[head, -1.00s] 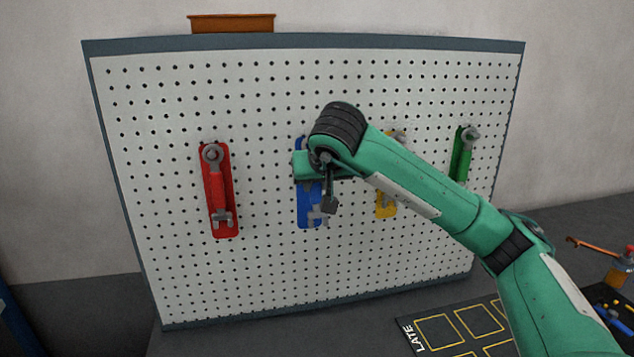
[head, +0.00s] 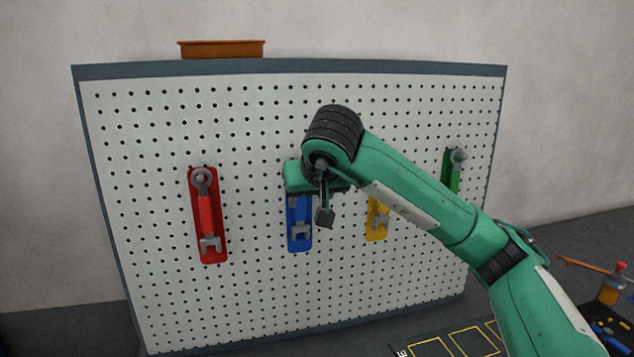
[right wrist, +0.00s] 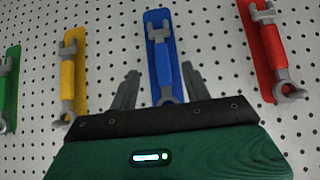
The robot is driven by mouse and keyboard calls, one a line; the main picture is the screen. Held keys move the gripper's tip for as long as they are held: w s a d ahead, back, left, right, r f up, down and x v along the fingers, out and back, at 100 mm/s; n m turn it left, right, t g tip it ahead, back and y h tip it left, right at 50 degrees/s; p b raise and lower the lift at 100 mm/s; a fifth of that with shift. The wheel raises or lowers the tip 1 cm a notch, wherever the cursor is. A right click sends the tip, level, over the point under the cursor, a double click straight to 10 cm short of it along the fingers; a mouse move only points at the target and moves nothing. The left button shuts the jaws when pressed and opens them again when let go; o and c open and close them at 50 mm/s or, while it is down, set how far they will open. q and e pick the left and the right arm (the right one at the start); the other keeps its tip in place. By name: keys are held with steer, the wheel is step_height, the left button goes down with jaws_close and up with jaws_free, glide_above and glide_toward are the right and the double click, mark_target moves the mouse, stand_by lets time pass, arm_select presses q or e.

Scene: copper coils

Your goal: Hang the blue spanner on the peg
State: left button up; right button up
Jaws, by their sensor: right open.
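The blue spanner (head: 300,229) hangs upright, jaw end down, in front of a blue backing plate (head: 306,245) on the pegboard; my right gripper hides its upper part in the head view. In the right wrist view, which is upside down, the blue spanner (right wrist: 162,62) lies along its plate, with its ring end low in the picture, partly behind my gripper. The peg itself cannot be made out. My right gripper (right wrist: 158,74) is open, one finger on each side of the spanner with gaps beside it. My left gripper is not in view.
A red spanner (head: 206,212) hangs to the left, a yellow one (right wrist: 70,75) and a green one (head: 453,170) to the right. An orange-brown tray (head: 221,49) shows above the pegboard (head: 250,130). A dark mat with yellow outlines (head: 455,345) lies at lower right.

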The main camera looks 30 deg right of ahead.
steer(key=v, duration=0.9)
steer(key=shift+s+b, duration=0.15)
steer(key=shift+b, duration=0.15)
steer(key=shift+a+r, duration=0.1)
steer(key=shift+r, duration=0.05)
